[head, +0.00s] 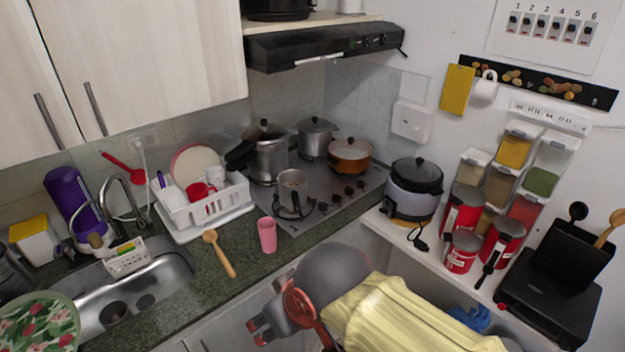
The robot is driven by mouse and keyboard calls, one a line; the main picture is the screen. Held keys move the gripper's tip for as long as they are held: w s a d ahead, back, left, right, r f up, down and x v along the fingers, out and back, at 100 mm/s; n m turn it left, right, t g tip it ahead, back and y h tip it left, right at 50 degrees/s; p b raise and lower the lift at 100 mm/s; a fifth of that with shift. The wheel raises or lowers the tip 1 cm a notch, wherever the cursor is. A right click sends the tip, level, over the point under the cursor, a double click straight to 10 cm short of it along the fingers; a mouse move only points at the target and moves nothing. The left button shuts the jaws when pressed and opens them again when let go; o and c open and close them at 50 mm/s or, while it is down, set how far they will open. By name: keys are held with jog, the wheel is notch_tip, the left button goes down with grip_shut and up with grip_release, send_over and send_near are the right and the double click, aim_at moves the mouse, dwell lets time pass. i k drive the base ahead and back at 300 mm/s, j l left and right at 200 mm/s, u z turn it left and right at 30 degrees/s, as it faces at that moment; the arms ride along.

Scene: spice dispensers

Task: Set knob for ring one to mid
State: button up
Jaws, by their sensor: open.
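The steel cooktop (298,222) is set into the dark counter in the middle of the head view. Several small dark knobs (349,191) sit along its right front part. I see no readable labels on them, so I cannot tell which one is for ring one or how it is set. A tall steel pot (272,160), a lidded steel pot (315,138), an orange-brown pot (350,157) and a small steel pot (291,186) stand on the cooktop. My gripper (262,326) is low in the middle, in front of and below the counter edge, apart from the knobs. It is open and empty.
A pink cup (267,235) and a wooden spoon (219,254) are on the counter before the cooktop. A white dish rack (205,207) is left of it. A rice cooker (414,189) and red tins (462,212) stand on the right shelf. A yellow cloth (405,318) is low in front.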

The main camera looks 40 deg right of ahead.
aim_at(322, 206)
jog(key=i+l+z, duration=0.45)
jog(key=i+z, duration=0.15)
jog(key=i, duration=0.15)
